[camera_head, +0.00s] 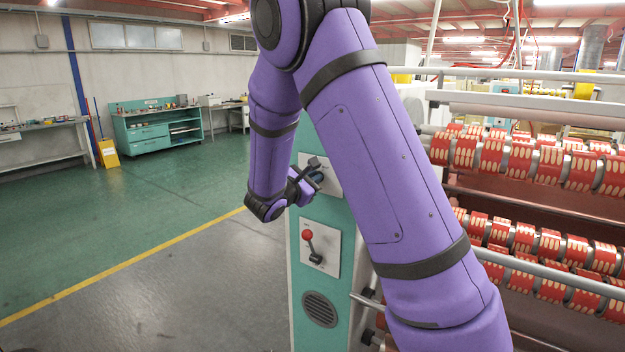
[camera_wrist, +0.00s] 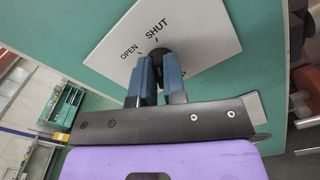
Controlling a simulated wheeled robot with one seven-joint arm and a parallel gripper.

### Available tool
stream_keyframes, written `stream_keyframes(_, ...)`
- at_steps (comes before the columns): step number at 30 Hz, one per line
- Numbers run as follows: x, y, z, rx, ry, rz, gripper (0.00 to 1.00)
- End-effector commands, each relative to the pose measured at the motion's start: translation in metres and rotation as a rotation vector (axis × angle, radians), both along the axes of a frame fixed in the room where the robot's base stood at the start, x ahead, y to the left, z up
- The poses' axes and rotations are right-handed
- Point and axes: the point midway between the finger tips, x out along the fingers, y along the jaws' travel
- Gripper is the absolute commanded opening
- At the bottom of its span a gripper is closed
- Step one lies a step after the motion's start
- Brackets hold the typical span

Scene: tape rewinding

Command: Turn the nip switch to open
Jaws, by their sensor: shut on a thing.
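The nip switch is a dark knob (camera_wrist: 159,48) on a white plate (camera_wrist: 205,35) in the wrist view. The plate reads OPEN at the left and SHUT to the right of it, above the knob, with a short mark by each word. My gripper (camera_wrist: 157,68) has its two blue-grey fingers on either side of the knob and is shut on it. The fingers hide the lower part of the knob, and I cannot tell which mark it points to. In the head view my gripper (camera_head: 316,176) is at the upper white plate (camera_head: 334,188) on the green panel.
A lever with a red ball (camera_head: 308,234) sits on a lower white plate, below my gripper. A round vent (camera_head: 320,309) is beneath it. Rollers with red bands (camera_head: 535,160) and metal bars stand at the right. The floor (camera_head: 150,260) at the left is clear.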

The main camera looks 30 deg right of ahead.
Motion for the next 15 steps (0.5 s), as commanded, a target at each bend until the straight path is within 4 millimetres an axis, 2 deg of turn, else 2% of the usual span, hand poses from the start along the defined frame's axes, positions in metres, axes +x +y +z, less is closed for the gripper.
stream_keyframes(8,0.0004,0.0003,0.0,-0.024,0.067,0.0,0.0)
stream_keyframes(15,0.0014,0.0007,0.0005,-0.082,0.227,0.0,0.0)
